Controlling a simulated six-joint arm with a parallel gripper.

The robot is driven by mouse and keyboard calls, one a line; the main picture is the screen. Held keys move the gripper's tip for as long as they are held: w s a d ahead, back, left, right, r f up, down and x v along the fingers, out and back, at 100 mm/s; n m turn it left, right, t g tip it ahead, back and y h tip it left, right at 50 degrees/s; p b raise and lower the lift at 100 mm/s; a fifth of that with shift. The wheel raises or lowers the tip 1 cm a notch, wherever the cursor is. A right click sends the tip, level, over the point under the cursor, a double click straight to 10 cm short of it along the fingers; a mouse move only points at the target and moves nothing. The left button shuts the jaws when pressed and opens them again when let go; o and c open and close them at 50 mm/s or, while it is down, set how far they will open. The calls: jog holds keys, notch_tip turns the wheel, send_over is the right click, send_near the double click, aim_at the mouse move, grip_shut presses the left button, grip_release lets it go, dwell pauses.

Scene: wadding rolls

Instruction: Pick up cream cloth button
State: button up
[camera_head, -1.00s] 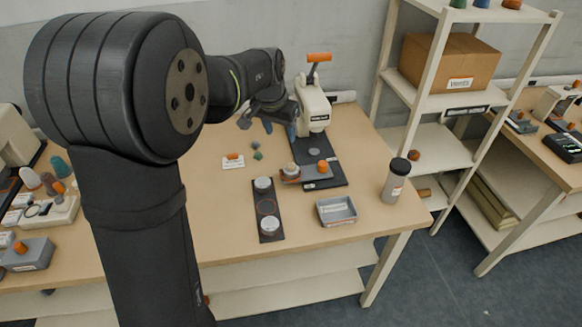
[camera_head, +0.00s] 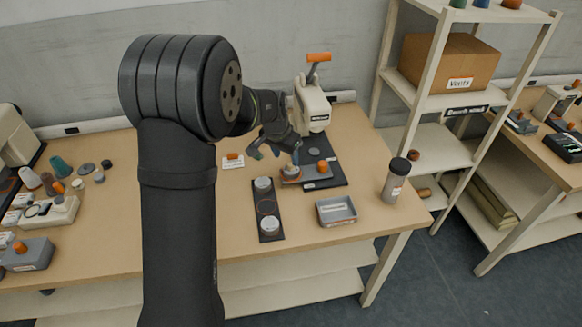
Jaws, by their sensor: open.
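A cream, round-topped piece (camera_head: 288,170), which looks like the cloth button, sits on a reddish-brown round holder (camera_head: 291,180) at the left edge of the press's black base. Two pale discs, one nearer the press (camera_head: 263,183) and one at the front (camera_head: 269,225), lie on a black strip; I cannot tell if they are cloth. My gripper (camera_head: 277,156) is open, pointing down over the bench just behind and above the holder. One finger is close to the cream piece and partly covers it; contact cannot be told.
A cream press (camera_head: 312,105) with an orange handle stands right behind my gripper. An orange knob (camera_head: 322,166) is on its black base (camera_head: 331,179). A grey tray (camera_head: 337,210) and a dark-capped bottle (camera_head: 396,180) stand to the right.

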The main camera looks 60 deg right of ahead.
aim_at(290, 165)
jog(key=x, duration=0.5)
jog(key=shift+d, duration=0.4)
jog(key=c, duration=0.8)
